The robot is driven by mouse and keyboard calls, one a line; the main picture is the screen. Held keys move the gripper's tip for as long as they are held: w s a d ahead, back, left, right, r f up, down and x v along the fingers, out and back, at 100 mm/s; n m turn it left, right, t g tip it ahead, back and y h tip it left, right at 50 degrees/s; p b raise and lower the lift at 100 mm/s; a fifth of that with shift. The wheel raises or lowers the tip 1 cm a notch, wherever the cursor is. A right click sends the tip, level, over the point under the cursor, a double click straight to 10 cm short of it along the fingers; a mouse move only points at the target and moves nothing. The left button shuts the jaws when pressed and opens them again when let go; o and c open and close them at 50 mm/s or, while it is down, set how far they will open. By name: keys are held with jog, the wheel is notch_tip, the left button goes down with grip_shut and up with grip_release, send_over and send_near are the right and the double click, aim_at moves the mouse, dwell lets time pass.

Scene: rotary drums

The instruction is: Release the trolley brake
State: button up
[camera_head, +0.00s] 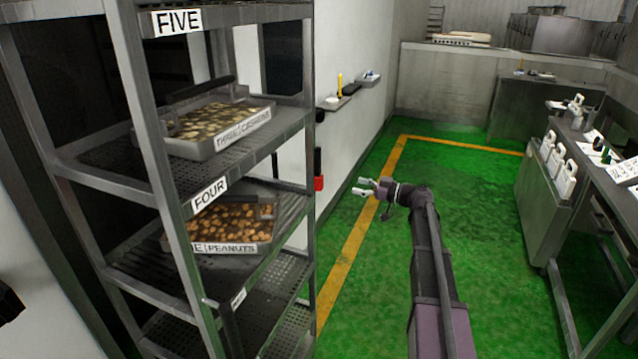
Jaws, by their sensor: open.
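No trolley brake can be made out in the head view. A tall grey metal rack (140,120) stands at the left with labels FIVE and FOUR; its foot is out of frame, so I cannot tell whether it is the trolley. My gripper (362,187) is open and empty, with its fingers pointing left. It is in the air to the right of the rack, apart from it, with the yellow floor line behind it in the picture.
The rack holds a tray of cashews (215,137) and a tray of peanuts (262,249). A small wall shelf (334,104) and a red-and-black item (318,170) are on the white wall. Green floor (480,215) between is clear.

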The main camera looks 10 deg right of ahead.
aim_at(322, 178)
dwell(0.4)
jog(key=x, duration=1.3)
jog(key=shift+w+a, duration=0.25)
jog(key=shift+a, duration=0.1)
grip_shut()
